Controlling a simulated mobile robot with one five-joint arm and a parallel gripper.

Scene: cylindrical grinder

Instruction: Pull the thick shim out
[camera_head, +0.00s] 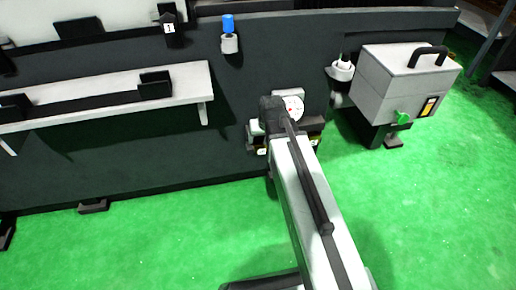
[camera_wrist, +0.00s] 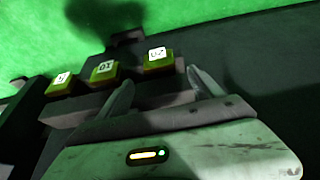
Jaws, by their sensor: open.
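In the wrist view three yellow-green shim blocks with white labels sit in a row on a dark holder (camera_wrist: 88,112). The right block (camera_wrist: 158,66) has a label that seems to read 20 upside down. The middle block (camera_wrist: 104,71) seems to read 10; the left block (camera_wrist: 61,84) is unclear. My gripper (camera_wrist: 160,77) is open and empty, its fingertips just short of the right block, one toward each side. Contact cannot be told. In the head view my arm hides the fingers and most of the blocks; a yellow edge (camera_head: 315,142) shows beside it.
A dial gauge (camera_head: 293,105) is on the dark machine front just above the holder. A white shelf (camera_head: 180,82) juts out at left. A grey box (camera_head: 405,80) with a black handle stands at right. The green floor (camera_head: 420,215) is clear in front.

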